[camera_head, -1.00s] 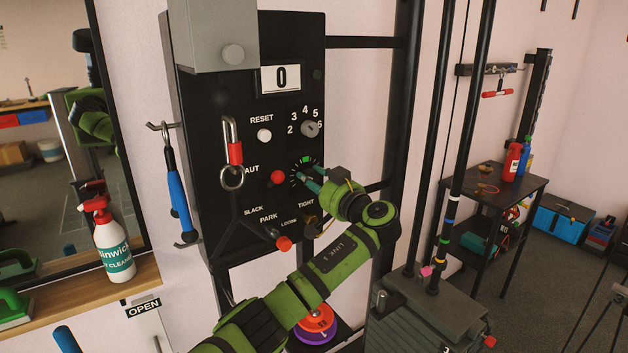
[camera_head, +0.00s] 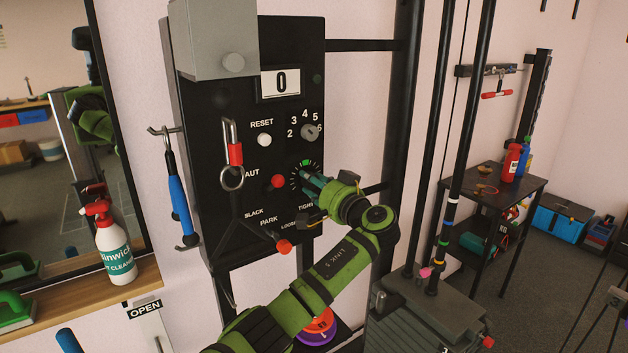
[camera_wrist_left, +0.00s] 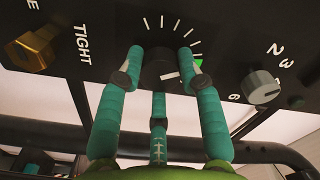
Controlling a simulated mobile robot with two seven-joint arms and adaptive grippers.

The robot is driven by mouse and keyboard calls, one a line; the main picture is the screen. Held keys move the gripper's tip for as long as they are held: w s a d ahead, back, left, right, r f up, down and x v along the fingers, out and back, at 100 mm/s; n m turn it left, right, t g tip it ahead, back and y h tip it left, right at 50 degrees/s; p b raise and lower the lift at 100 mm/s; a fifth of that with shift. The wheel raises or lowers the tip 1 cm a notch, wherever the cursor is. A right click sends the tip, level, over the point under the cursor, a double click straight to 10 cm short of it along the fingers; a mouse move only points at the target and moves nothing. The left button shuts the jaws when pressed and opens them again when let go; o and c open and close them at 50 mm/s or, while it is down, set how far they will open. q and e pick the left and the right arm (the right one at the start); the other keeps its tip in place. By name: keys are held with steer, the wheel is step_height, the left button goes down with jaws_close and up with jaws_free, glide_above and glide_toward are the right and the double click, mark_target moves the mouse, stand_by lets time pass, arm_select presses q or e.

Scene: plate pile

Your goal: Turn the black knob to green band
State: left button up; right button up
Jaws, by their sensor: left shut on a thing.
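The black knob (camera_wrist_left: 157,66) is between the teal fingers of my left gripper (camera_wrist_left: 158,62) in the left wrist view. The gripper is shut on it. A white pointer mark (camera_wrist_left: 171,75) shows at the knob's edge, toward the green band side. The green band (camera_wrist_left: 198,64) is partly behind a finger; white tick marks arc around the dial. In the head view the green band (camera_head: 307,162) is at the top of the dial, and my left gripper (camera_head: 311,184) covers most of the knob. My right gripper is not in view.
The black panel (camera_head: 215,130) also carries a grey numbered knob (camera_head: 311,131), a white reset button (camera_head: 264,140), a red button (camera_head: 278,181) and a red-tipped lever (camera_head: 283,247). A brass knob (camera_wrist_left: 35,48) is close by the gripper. A red padlock (camera_head: 235,153) hangs left.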

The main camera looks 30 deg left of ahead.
arm_select(q)
steer(key=shift+m+p, duration=1.6)
steer(key=shift+m, duration=1.3)
steer(key=shift+f, duration=0.1)
steer(key=o, duration=1.1)
steer(key=shift+o, duration=0.2)
steer(key=v, duration=1.2)
